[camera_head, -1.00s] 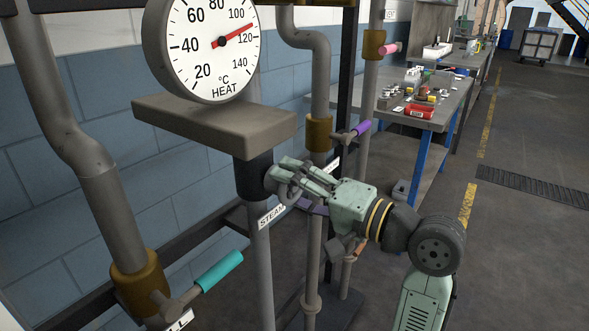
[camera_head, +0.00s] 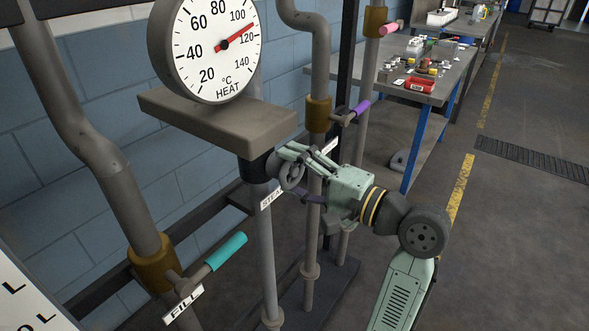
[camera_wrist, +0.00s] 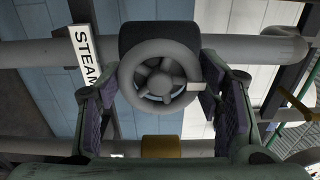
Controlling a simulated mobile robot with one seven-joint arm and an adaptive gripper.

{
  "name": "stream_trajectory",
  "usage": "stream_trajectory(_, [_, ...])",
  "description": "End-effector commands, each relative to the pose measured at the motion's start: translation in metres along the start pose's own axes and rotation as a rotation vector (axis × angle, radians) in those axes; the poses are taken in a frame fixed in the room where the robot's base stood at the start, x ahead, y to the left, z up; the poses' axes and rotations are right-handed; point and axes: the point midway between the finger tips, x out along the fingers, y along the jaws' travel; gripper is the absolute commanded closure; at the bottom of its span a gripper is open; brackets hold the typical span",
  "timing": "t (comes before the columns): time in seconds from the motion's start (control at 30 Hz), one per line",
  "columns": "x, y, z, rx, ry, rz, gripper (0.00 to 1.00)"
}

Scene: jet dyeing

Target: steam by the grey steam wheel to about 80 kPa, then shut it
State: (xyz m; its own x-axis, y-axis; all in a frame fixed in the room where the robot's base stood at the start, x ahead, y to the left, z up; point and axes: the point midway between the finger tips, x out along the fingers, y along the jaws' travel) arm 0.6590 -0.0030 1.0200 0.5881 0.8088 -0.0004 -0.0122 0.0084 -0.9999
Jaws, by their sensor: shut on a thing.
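The grey steam wheel (camera_head: 291,176) sits on a dark valve body on the grey pipe under the gauge's shelf. A white STEAM label (camera_head: 270,198) is on that pipe. In the wrist view the wheel (camera_wrist: 160,84) is face-on between my two fingers, with a pale marker on its right rim. My gripper (camera_head: 299,161) is shut on the wheel, its purple pads (camera_wrist: 230,112) at either side of the rim. The round dial (camera_head: 217,50) above reads HEAT in °C, its red needle between 100 and 120. No kPa gauge shows.
A teal-handled valve (camera_head: 225,251) with a FILL label stands at front left. Purple (camera_head: 361,107) and pink (camera_head: 388,29) valve handles are on pipes behind. A workbench (camera_head: 455,80) with small parts stands at the back right.

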Motion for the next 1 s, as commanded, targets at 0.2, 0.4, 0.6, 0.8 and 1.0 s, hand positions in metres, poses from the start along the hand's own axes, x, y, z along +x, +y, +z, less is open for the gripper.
stream_trajectory(0.2, [0.0, 0.0, -0.001, 0.003, 0.002, -0.002, 0.38])
stream_trajectory(0.4, [0.0, 0.0, -0.001, 0.001, 0.001, -0.001, 0.25])
stream_trajectory(0.6, [0.0, 0.0, 0.0, 0.001, 0.0, -0.001, 0.2])
stream_trajectory(0.8, [-0.001, 0.0, 0.0, 0.0, 0.0, -0.001, 0.2])
stream_trajectory(1.0, [-0.023, 0.0, -0.001, 0.0, 0.003, -0.002, 0.2])
